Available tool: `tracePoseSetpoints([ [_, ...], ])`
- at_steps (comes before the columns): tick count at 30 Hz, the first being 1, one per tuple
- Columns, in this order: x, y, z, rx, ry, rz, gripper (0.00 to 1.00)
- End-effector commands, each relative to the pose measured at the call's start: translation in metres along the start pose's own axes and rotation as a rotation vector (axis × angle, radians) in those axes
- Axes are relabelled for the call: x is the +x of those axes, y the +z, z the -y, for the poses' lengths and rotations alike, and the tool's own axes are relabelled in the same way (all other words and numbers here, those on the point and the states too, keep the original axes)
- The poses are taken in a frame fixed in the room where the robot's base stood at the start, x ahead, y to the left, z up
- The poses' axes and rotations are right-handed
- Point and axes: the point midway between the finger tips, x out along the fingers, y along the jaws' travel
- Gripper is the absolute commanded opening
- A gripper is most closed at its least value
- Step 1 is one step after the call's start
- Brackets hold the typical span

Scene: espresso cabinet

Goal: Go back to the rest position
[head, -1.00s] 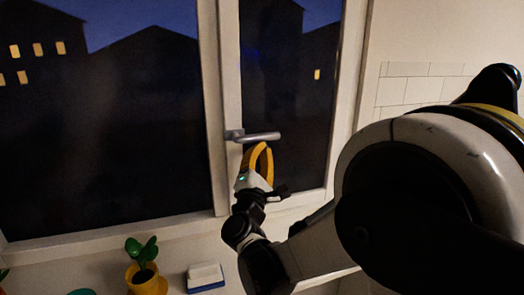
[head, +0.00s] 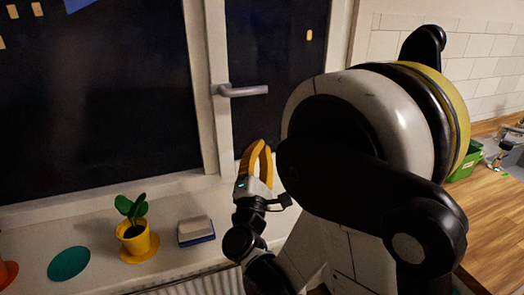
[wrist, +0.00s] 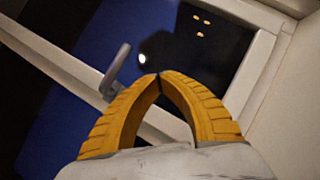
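My gripper (head: 258,148) has yellow fingers and points up in front of the window frame in the head view. It is below the grey window handle (head: 240,91) and apart from it. In the wrist view the fingertips of my gripper (wrist: 159,77) meet, with nothing between them. The handle (wrist: 116,72) shows beyond the fingers, to their left, in the wrist view. In the head view the handle lies horizontal, pointing right. The window looks closed.
On the sill are a plant in a yellow pot (head: 134,242), a teal disc (head: 69,263), and a blue-and-white sponge-like block (head: 196,231). An orange thing shows at the left edge. A green crate (head: 467,161) is on the wooden surface at right.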

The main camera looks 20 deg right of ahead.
Motion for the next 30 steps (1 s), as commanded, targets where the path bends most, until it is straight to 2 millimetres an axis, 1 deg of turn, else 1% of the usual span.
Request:
tracePoseSetpoints([
  [3,-0.006,0.001,0.003,0.000,0.000,0.000,0.00],
  [6,-0.007,0.002,0.004,0.000,0.000,0.001,0.00],
  [17,-0.007,0.002,0.004,0.000,0.000,0.000,0.00],
  [20,-0.006,0.005,0.006,0.019,-0.020,0.001,0.00],
  [23,-0.002,0.017,0.019,0.099,-0.103,0.005,0.00],
  [26,-0.001,0.036,0.043,0.258,-0.260,0.015,0.00],
  [27,-0.004,0.044,0.055,0.336,-0.338,0.022,0.00],
  [29,-0.013,0.054,0.072,0.461,-0.462,0.035,0.00],
  [30,-0.021,0.059,0.082,0.545,-0.543,0.044,0.00],
])
